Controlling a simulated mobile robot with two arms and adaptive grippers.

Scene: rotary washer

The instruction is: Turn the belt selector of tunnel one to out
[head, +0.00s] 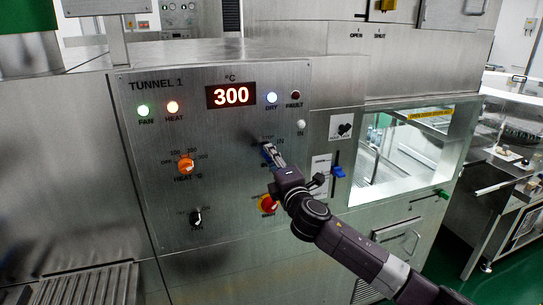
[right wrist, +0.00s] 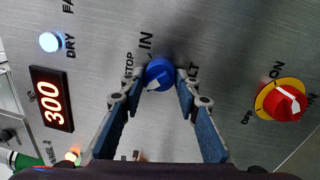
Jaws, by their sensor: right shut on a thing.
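The belt selector is a round blue knob (right wrist: 158,72) with a white pointer mark, on the steel tunnel 1 panel (head: 225,130). My right gripper (right wrist: 160,78) has its two fingers shut on either side of the knob in the right wrist view. In the head view, my right gripper (head: 268,152) reaches the panel below the display and covers most of the knob. In the wrist view, STOP is left of the knob, IN above it, and a partly hidden label to the right. The white mark shows at the knob's lower left. The out label is not readable. My left gripper is not in view.
A red knob on a yellow plate (head: 268,204) is just below my right gripper. An orange heat knob (head: 186,164) and a black knob (head: 196,218) are to the left. A blue-handled lever (head: 338,172) stands to the right. The display (head: 231,96) reads 300.

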